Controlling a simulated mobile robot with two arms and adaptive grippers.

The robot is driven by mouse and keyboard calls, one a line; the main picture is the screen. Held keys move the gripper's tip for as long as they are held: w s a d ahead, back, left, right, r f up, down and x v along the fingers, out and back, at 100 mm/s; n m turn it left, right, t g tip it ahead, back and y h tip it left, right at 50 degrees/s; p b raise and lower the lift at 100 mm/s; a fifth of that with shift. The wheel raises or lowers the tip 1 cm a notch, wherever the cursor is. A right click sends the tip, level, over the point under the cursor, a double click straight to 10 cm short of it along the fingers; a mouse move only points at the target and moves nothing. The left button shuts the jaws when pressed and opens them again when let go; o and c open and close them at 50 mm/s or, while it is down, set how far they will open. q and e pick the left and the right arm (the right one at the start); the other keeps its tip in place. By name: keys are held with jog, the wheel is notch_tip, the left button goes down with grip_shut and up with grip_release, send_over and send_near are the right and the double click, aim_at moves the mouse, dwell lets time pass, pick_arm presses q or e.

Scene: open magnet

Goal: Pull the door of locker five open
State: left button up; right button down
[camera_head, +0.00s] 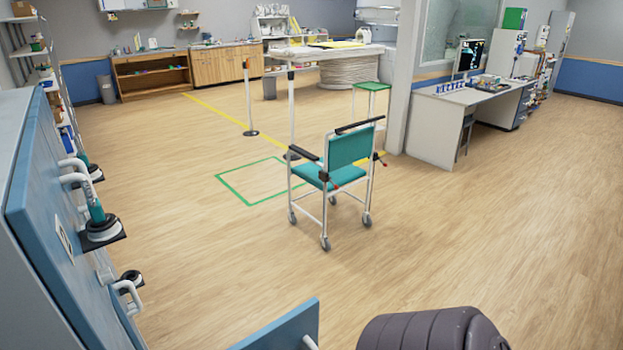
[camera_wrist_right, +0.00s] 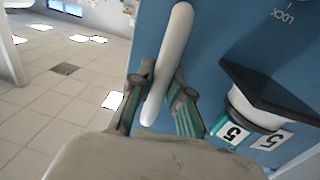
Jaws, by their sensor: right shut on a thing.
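In the right wrist view, a blue locker door (camera_wrist_right: 215,40) fills the upper right. It carries upside-down tags (camera_wrist_right: 232,133) reading 5 and the word LOCK. A long white handle (camera_wrist_right: 172,45) stands near the door's edge. My right gripper (camera_wrist_right: 158,88) is shut on this handle, one finger on each side. In the head view, a blue door panel (camera_head: 285,327) stands out from the locker front at the bottom, with a bit of white handle (camera_head: 311,342) at its right edge. Its number is not visible there. My left gripper is not in view.
Other blue locker doors (camera_head: 45,215) with white handles (camera_head: 75,165) and dark ledges line the left. A teal wheeled chair (camera_head: 350,148) stands mid-floor beside a green floor outline (camera_head: 222,182).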

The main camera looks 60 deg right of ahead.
jog(key=shift+s, duration=0.1)
dwell(0.4)
jog(key=c, duration=1.1)
grip_release()
jog(key=shift+a, duration=0.1)
jog(key=v, duration=1.2)
